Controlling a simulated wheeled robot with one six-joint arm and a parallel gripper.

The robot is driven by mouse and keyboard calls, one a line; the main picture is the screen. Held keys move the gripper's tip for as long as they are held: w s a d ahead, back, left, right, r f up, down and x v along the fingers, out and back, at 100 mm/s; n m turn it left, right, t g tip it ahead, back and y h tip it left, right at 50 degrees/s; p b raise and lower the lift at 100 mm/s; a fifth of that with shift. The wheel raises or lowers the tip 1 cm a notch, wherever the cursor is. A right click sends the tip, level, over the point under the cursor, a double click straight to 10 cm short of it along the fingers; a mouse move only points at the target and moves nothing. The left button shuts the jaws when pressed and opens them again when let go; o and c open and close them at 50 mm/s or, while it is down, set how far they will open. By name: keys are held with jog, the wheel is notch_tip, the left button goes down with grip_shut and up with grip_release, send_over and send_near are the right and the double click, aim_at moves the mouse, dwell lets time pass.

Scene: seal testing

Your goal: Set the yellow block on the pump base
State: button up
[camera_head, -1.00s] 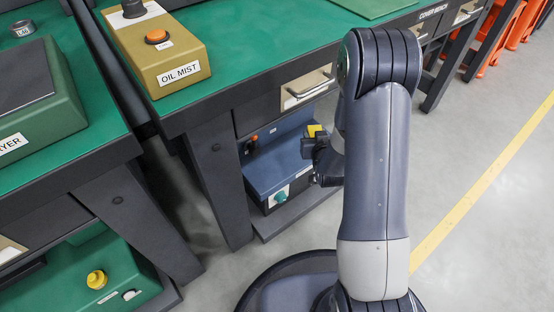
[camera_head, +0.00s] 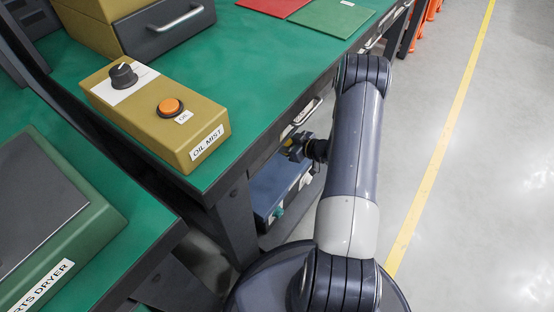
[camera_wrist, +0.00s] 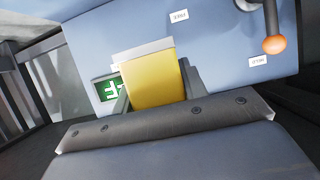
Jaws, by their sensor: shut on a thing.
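My gripper (camera_head: 297,148) is shut on the yellow block (camera_wrist: 150,82), which stands between the two fingers in the wrist view and has a pale grey strip along its far edge. In the head view the gripper is at the front edge of the green bench, and the block is too small and shaded there to make out well. A blue unit (camera_head: 267,190), apparently the pump base, sits under the bench, below the gripper. Its blue surface (camera_wrist: 215,40) fills much of the wrist view beyond the block. I cannot tell any contact between them.
A lever with an orange knob (camera_wrist: 274,45) stands out from the blue unit. The oil mist box (camera_head: 160,110) stands on the bench above. Clear floor (camera_head: 470,180) lies to the right.

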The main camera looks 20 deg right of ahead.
aim_at(283, 166)
notch_tip(283, 166, down, 10)
jog(key=b, duration=0.3)
jog(key=shift+b, duration=0.3)
jog(key=shift+f, duration=0.15)
jog(key=o, duration=1.1)
jog(key=shift+s+d+r, duration=0.1)
jog(key=shift+r, duration=0.25)
jog(key=p+v, duration=0.3)
jog(key=v, duration=0.8)
jog(key=shift+s+d+r, duration=0.1)
jog(key=shift+s+d, duration=0.1)
jog(key=shift+s, duration=0.05)
